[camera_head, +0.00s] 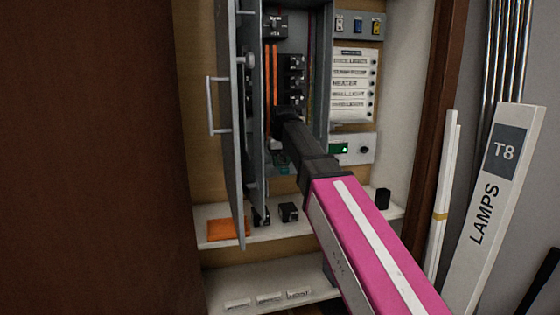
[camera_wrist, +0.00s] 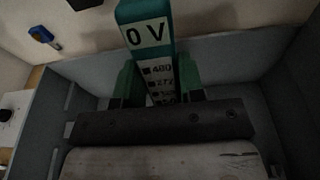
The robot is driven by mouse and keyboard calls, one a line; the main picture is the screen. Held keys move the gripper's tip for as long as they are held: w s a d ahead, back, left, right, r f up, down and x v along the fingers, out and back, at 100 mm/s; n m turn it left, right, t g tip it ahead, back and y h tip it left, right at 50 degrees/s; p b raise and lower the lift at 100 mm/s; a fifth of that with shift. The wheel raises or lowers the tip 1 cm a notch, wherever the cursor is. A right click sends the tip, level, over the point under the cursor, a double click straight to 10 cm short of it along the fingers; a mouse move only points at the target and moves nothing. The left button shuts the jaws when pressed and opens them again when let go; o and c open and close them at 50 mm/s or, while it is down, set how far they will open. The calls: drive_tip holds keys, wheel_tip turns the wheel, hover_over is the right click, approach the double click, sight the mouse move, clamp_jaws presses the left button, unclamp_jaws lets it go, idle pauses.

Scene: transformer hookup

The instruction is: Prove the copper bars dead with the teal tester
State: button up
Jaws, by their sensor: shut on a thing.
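The teal tester (camera_wrist: 147,14) stands between the green fingers of my gripper (camera_wrist: 159,70) in the wrist view. Its face shows a large "0 V" with a scale of 480, 277 and lower marks; whether a mark is lit is not clear. In the head view my gripper (camera_head: 284,122) reaches into the open grey cabinet (camera_head: 318,70). A small teal patch shows just below it. The orange copper bars (camera_head: 270,75) run upright inside, left of the black breakers (camera_head: 291,75). My gripper hides their lower ends, and contact with the tester cannot be seen.
The cabinet door (camera_head: 232,130) stands open on the left, close to my arm. A label board (camera_head: 352,85) and a panel with a green display (camera_head: 340,149) are at right. A shelf (camera_head: 290,232) below holds an orange mat (camera_head: 227,229) and small black blocks (camera_head: 289,211).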

sight(285, 168)
drive_tip(key=shift+s+d, duration=0.3)
drive_tip(key=shift+s, duration=0.55)
drive_tip(key=shift+s+d, duration=0.25)
drive_tip(key=shift+s, duration=0.65)
drive_tip(key=shift+s+d, duration=0.3)
drive_tip(key=shift+s, duration=0.55)
